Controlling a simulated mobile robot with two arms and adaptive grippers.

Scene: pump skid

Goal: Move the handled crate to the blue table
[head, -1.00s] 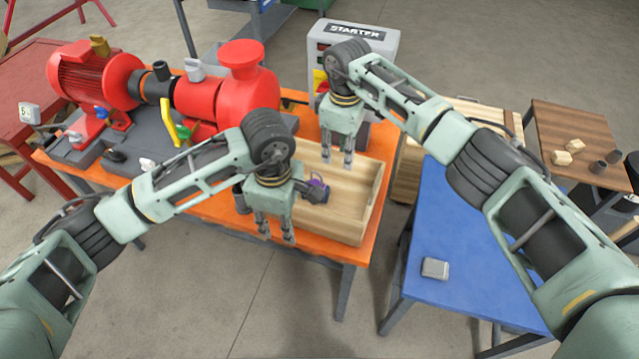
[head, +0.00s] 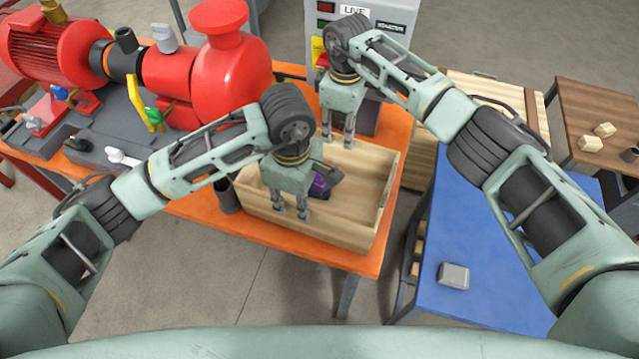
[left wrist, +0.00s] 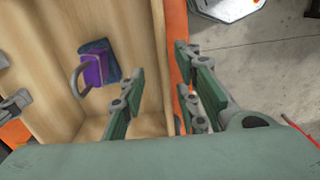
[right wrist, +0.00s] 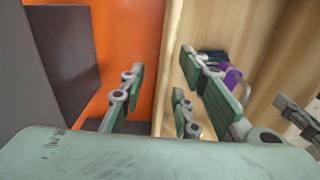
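The handled crate (head: 375,215) is an open wooden box standing on the orange table (head: 330,257). A purple padlock (head: 319,187) with a dark piece beside it lies inside. My left gripper (head: 290,212) is open at the crate's near wall; in the left wrist view its fingers (left wrist: 160,85) are on either side of that wall's line. My right gripper (head: 337,141) is open at the far wall, likewise with fingers (right wrist: 160,75) on either side. Contact with the walls cannot be told, and no handle is clearly visible. The blue table (head: 450,225) is to the right.
A grey block (head: 454,275) lies on the blue table; the surface around it looks clear. A red pump (head: 225,70) is left of the crate. A grey starter box (head: 395,30) stands behind. A dark cylinder (head: 228,196) stands beside the crate's left end.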

